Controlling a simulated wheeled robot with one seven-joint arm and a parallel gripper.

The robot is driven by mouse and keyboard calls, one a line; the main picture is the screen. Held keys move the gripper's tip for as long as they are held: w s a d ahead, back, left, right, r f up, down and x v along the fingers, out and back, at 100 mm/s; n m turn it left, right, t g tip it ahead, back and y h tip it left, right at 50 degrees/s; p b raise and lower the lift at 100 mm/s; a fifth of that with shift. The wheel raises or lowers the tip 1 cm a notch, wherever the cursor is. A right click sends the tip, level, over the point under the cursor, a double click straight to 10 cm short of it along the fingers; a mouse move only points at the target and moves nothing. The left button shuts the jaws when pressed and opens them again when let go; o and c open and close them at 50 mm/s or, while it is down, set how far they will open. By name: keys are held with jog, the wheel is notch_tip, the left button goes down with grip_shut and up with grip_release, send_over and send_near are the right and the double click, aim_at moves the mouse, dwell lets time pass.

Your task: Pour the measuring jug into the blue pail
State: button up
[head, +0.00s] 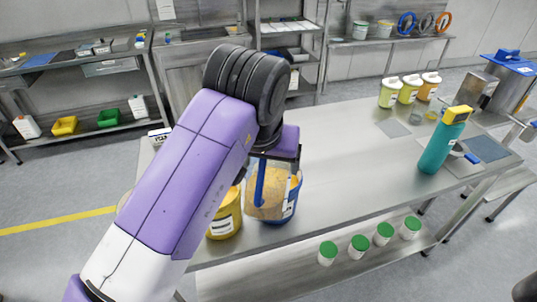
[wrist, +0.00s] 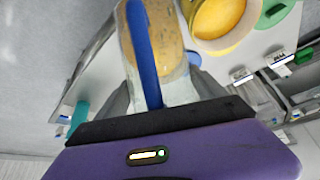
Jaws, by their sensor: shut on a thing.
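The measuring jug (head: 268,207) is clear, with a blue handle and tan contents. My gripper (head: 277,160) is shut on it above the near edge of the steel table. In the wrist view the jug's blue handle (wrist: 143,45) runs between my fingers, and tan contents show behind it. The jug looks close to upright. A blue surface with a white patch (head: 291,208) shows at the jug's right side, probably the blue pail, mostly hidden behind the jug. I cannot tell how far apart they are.
A yellow pail (head: 225,222) stands left of the jug; a pail with yellow contents (wrist: 218,18) shows in the wrist view. A teal bottle (head: 440,145) and several lidded tubs (head: 408,90) stand to the right. The table's middle (head: 345,150) is clear. Green-lidded jars (head: 360,246) sit on the lower shelf.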

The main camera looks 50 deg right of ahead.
jog(key=shift+w+d+f+y+p, duration=0.1)
jog(key=shift+d+f+y+p, duration=0.1)
jog(key=shift+y+p, duration=0.1)
jog(key=shift+w+d+g+y+p, duration=0.25)
jog(key=shift+d+g+y+p, duration=0.15)
jog(key=shift+y+p, duration=0.3)
jog(key=shift+w+d+g+y+p, duration=0.2)
jog(key=shift+d+g+y+p, duration=0.1)
jog(key=shift+d+y+p, duration=0.35)
jog(key=shift+p, duration=0.45)
jog(key=shift+w+d+f+g+y+p, duration=0.1)
jog(key=shift+d+g+y+p, duration=0.15)
jog(key=shift+y+p, duration=0.5)
jog(key=shift+w+d+f+g+y+p, duration=0.15)
jog(key=shift+g+y+p, duration=0.25)
jog(key=shift+p, duration=0.65)
jog(key=shift+w+d+f+g+y+p, duration=0.15)
jog(key=shift+g+y+p, duration=0.1)
jog(key=shift+y+p, duration=0.5)
jog(key=shift+d+g+y+p, duration=0.3)
jog(key=shift+y+p, duration=0.05)
jog(key=shift+p, duration=0.15)
jog(key=shift+w+d+f+g+y, duration=0.25)
jog(key=shift+d+f+g+y, duration=0.15)
jog(key=shift+y, duration=0.4)
jog(key=shift+w+d+f+g+y, duration=0.2)
jog(key=shift+d+f+g+y, duration=0.2)
jog(key=shift+y, duration=0.4)
jog(key=shift+s, duration=0.1)
